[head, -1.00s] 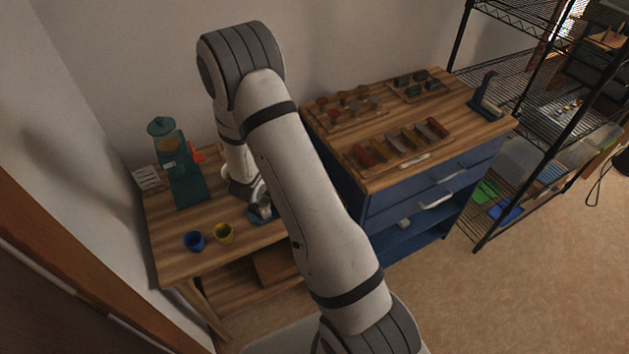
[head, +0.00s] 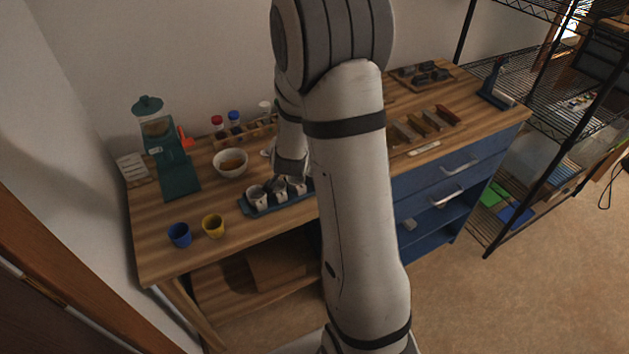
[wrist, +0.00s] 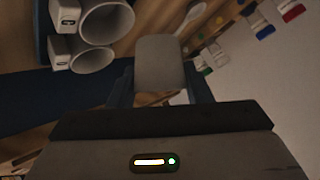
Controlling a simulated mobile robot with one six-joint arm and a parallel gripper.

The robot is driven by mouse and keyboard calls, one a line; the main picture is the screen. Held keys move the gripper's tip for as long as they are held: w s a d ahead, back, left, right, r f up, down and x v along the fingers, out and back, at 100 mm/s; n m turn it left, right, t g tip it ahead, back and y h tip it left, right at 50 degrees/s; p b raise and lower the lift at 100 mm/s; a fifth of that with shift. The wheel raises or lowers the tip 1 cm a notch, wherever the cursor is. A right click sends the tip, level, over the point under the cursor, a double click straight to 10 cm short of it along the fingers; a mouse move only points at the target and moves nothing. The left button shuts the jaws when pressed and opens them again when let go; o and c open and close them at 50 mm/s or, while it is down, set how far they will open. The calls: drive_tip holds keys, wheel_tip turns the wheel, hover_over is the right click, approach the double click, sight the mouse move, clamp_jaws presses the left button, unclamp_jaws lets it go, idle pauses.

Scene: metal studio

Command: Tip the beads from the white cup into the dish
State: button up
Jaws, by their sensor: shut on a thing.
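My gripper (head: 279,184) is low over a blue tray (head: 250,211) of white cups on the wooden bench. In the wrist view its jaws (wrist: 158,75) are shut on a pale, flat-faced piece (wrist: 158,62), which looks like part of a white cup. Two other white cups, (wrist: 104,20) and (wrist: 92,55), with block-like handles, show beside it on the left. In the head view one white cup (head: 257,197) stands at the tray's left end and another (head: 297,186) further right. The white dish (head: 231,163), with something orange-brown inside, stands behind the tray. Beads inside the cups cannot be made out.
A blue cup (head: 180,235) and a yellow cup (head: 213,226) stand near the bench's front left. A green dispenser (head: 172,160) is at the back left. Red- and blue-capped bottles (head: 234,118) stand behind the dish. A blue drawer cabinet (head: 450,180) is on the right.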

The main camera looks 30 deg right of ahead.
drive_tip(key=d+f+b, duration=0.1)
drive_tip(key=b, duration=0.3)
drive_tip(key=shift+s+d+f+m+y, duration=0.1)
drive_tip(key=shift+s+m+y, duration=0.05)
drive_tip(key=shift+m+y, duration=0.15)
drive_tip(key=shift+s+d+r, duration=0.1)
drive_tip(key=shift+s+r, duration=0.05)
drive_tip(key=shift+r, duration=0.25)
drive_tip(key=shift+d+r+y, duration=0.15)
drive_tip(key=shift+d+y, duration=0.1)
drive_tip(key=shift+y, duration=0.15)
drive_tip(key=shift+s+r+m+t+p, duration=0.25)
drive_tip(key=shift+r+p, duration=0.2)
drive_tip(key=shift+p, duration=0.75)
drive_tip(key=m+y+p, duration=0.1)
drive_tip(key=p, duration=0.3)
drive_tip(key=shift+d+t+y, duration=0.1)
drive_tip(key=shift+t+y, duration=0.2)
drive_tip(key=shift+t, duration=0.05)
drive_tip(key=shift+d+f+m+y+p, duration=0.15)
drive_tip(key=shift+m+y+p, duration=0.15)
drive_tip(key=shift+p, duration=0.3)
drive_tip(key=shift+d+f+m+t+y, duration=0.35)
drive_tip(key=shift+f+m+t+y, duration=0.2)
drive_tip(key=shift+f, duration=0.25)
drive_tip(key=shift+r, duration=0.2)
drive_tip(key=shift+d+m+t+y, duration=0.1)
drive_tip(key=shift+m+t+y, duration=0.25)
drive_tip(key=shift+y, duration=0.1)
